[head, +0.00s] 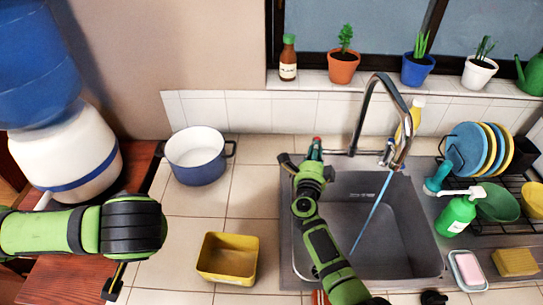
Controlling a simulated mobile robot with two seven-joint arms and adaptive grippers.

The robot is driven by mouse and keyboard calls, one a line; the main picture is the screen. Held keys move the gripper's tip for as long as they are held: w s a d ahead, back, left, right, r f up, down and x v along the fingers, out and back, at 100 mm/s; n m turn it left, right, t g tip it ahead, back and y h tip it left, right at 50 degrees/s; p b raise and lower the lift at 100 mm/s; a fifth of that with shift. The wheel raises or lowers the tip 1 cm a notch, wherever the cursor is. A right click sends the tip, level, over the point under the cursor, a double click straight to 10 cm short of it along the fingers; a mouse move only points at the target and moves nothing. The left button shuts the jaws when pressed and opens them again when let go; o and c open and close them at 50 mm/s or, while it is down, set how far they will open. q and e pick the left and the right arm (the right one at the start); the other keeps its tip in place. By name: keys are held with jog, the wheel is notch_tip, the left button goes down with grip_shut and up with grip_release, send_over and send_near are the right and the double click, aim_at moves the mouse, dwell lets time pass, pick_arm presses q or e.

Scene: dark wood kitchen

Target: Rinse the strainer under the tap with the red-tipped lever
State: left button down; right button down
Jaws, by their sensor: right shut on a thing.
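The tap (371,95) rises behind the steel sink (395,255), and a blue stream of water (372,212) runs from its spout into the basin. The lever's red tip (317,140) shows at the left end of the tap's base. My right gripper (304,160) reaches across the sink's left side and is shut at the lever, partly covering it. My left gripper (114,282) hangs low at the left, mostly behind its own wrist; its fingers are unclear. I cannot make out a strainer for certain.
A blue pot (198,170) and a yellow tub (227,258) stand on the tiled counter left of the sink. A dish rack (490,226) with plates and bowls, a green soap bottle (456,214) and a sponge (515,262) crowd the right. Potted plants line the sill.

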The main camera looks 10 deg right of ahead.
jog(key=shift+a+h, duration=0.1)
jog(key=shift+h, duration=0.2)
jog(key=c, duration=1.2)
grip_release()
jog(key=v, duration=0.7)
jog(key=shift+s, duration=0.2)
jog(key=shift+a, duration=0.1)
